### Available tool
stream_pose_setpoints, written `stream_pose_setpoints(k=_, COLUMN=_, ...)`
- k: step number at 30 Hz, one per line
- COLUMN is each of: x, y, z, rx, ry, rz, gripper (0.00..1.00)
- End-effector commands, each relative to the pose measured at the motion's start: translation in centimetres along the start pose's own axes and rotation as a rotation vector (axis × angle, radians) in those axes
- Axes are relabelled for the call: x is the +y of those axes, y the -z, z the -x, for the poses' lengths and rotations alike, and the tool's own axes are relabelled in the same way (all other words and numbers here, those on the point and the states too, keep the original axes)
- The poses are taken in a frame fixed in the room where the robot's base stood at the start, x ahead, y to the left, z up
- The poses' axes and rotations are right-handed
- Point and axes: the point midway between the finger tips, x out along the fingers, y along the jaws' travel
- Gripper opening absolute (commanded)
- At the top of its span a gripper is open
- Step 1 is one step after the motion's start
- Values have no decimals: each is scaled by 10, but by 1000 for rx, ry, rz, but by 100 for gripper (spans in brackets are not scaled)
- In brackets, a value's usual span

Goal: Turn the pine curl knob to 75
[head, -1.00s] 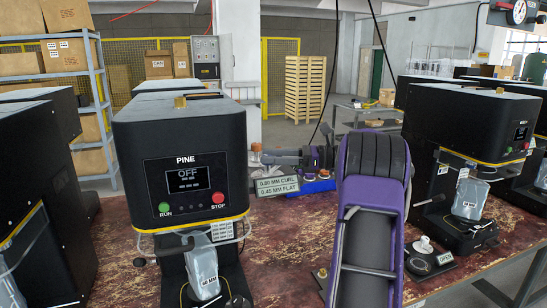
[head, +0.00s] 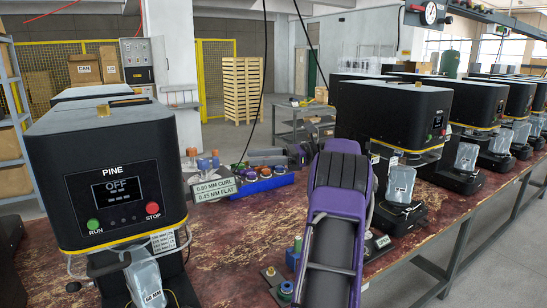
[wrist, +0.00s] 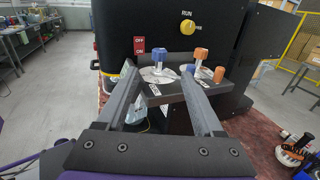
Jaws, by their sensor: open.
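The black machine labelled PINE (head: 113,171) stands at the left of the head view, its display (head: 117,189) reading OFF. My gripper (wrist: 160,72) shows only in the wrist view; it is open, with nothing held. Ahead of its fingertips is a dark plate with a blue-topped knob (wrist: 159,57) roughly between the fingers and an orange-topped knob (wrist: 201,54) to the right, each above a pale dial. A smaller orange knob (wrist: 219,74) is further right. No label there names the curl knob, and the dial readings are too small to tell.
A sign (head: 213,188) reads 0.80 MM CURL, 0.45 MM FLAT. Behind it is a blue tray (head: 262,184) of small parts. In the wrist view, a black housing behind the knobs has a yellow RUN knob (wrist: 188,28) and a red OFF/ON switch (wrist: 139,45). More machines line the right.

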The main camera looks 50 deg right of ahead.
Motion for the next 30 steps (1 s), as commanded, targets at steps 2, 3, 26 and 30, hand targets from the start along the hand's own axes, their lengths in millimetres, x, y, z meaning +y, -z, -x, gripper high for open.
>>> stream_pose_setpoints(k=2, x=0, y=1, z=17, rx=0, ry=2, rz=1, gripper=69)
stream_pose_setpoints(k=3, x=0, y=1, z=22, rx=0, ry=1, rz=0, gripper=69)
stream_pose_setpoints(k=26, x=0, y=0, z=42, rx=0, ry=-1, rz=0, gripper=69)
stream_pose_setpoints(k=30, x=-1, y=4, z=38, rx=14, ry=-3, rz=-7, gripper=69)
